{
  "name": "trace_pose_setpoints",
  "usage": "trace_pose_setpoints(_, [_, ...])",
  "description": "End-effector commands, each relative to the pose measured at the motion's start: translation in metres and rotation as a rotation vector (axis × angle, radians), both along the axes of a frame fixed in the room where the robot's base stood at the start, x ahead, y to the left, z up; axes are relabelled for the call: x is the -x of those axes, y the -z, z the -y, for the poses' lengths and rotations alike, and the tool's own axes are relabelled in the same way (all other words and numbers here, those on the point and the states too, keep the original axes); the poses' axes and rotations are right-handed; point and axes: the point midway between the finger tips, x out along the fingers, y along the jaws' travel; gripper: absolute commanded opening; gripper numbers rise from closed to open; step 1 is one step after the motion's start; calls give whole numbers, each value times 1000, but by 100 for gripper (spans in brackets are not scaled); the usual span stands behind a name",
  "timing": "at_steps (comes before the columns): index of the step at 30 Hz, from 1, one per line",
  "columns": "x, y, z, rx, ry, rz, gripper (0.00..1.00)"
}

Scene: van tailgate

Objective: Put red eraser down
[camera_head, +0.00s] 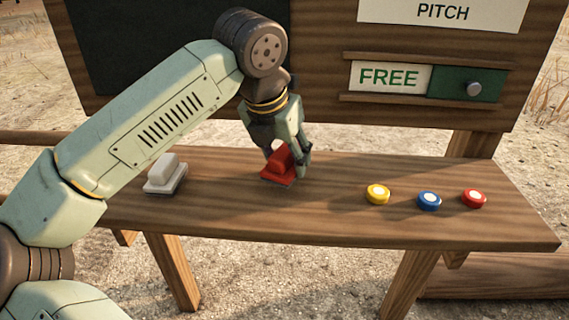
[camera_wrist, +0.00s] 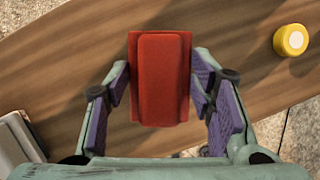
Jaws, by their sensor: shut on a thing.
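The red eraser (camera_head: 278,166) is a red block with a raised grip on a wider base. It is at the middle of the wooden table, at or just above its top; I cannot tell whether it touches. My gripper (camera_head: 287,158) points down over it and is shut on it. In the wrist view the red eraser (camera_wrist: 160,80) sits upright between the purple finger pads of my gripper (camera_wrist: 160,98). The fingers hide part of its sides in the head view.
A white eraser (camera_head: 165,174) stands to the left on the table (camera_head: 330,215). Yellow (camera_head: 377,195), blue (camera_head: 429,201) and red (camera_head: 474,198) round pieces lie to the right. A board (camera_head: 330,100) with a FREE sign (camera_head: 390,77) rises behind. The table between the erasers is clear.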

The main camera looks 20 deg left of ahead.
Motion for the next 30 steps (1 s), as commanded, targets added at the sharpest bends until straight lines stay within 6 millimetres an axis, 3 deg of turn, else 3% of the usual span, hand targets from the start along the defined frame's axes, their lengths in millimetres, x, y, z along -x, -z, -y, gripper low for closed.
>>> trace_pose_setpoints(7, [1,29,0,2,1,-1,27])
trace_pose_setpoints(18, [1,36,0,1,0,-1,27])
trace_pose_setpoints(19, [1,35,0,1,0,-1,51])
trace_pose_setpoints(27, [1,34,0,1,0,-1,69])
trace_pose_setpoints(30, [1,34,0,1,0,-1,69])
